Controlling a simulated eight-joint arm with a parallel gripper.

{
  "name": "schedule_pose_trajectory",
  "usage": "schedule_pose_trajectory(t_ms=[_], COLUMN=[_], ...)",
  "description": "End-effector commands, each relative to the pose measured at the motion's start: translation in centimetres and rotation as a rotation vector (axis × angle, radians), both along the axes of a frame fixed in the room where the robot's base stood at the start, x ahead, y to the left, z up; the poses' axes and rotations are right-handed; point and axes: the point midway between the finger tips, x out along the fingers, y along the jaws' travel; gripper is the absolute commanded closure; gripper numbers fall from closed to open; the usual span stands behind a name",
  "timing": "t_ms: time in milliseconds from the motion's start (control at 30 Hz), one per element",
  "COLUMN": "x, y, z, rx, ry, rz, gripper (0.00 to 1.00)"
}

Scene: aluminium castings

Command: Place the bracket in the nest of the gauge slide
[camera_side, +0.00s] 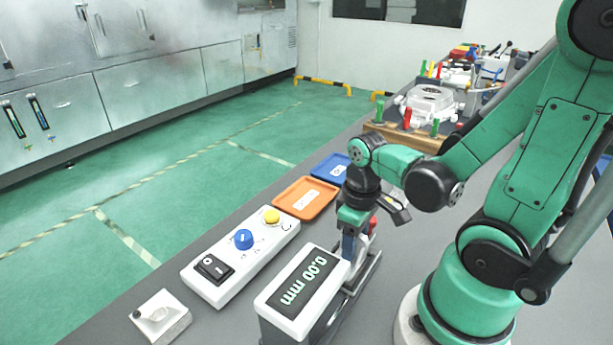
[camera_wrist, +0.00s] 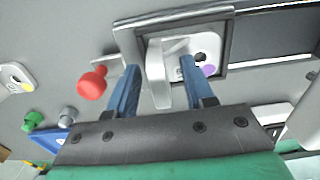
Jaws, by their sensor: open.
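The bracket (camera_wrist: 160,80) is a pale grey angle piece with an upright wall and a flat foot with a hole and a purple dot. In the wrist view it lies within the raised metal frame of the nest (camera_wrist: 128,42) on the gauge slide; whether it is fully seated cannot be told. My gripper (camera_wrist: 159,64) is open, its blue fingers on either side of the bracket's wall with gaps visible. In the side view my gripper (camera_side: 348,246) is low over the slide (camera_side: 368,272), behind the gauge display box (camera_side: 302,290), which reads 0.00 mm and partly hides the nest.
A red knob (camera_wrist: 92,83) stands beside the nest. A control box (camera_side: 240,256) with a switch and blue and yellow knobs lies to the left. An orange tray (camera_side: 286,198) and a blue tray (camera_side: 330,168) lie farther back. A large casting (camera_side: 430,100) stands behind.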

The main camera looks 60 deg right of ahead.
Motion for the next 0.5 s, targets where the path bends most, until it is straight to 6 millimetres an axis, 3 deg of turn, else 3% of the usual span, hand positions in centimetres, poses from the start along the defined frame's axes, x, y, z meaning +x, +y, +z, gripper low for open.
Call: schedule_pose_trajectory(t_ms=[500], x=[0.0], y=[0.0], z=[4.5], rx=[0.0], ry=[0.0], rz=[0.0], gripper=[0.53])
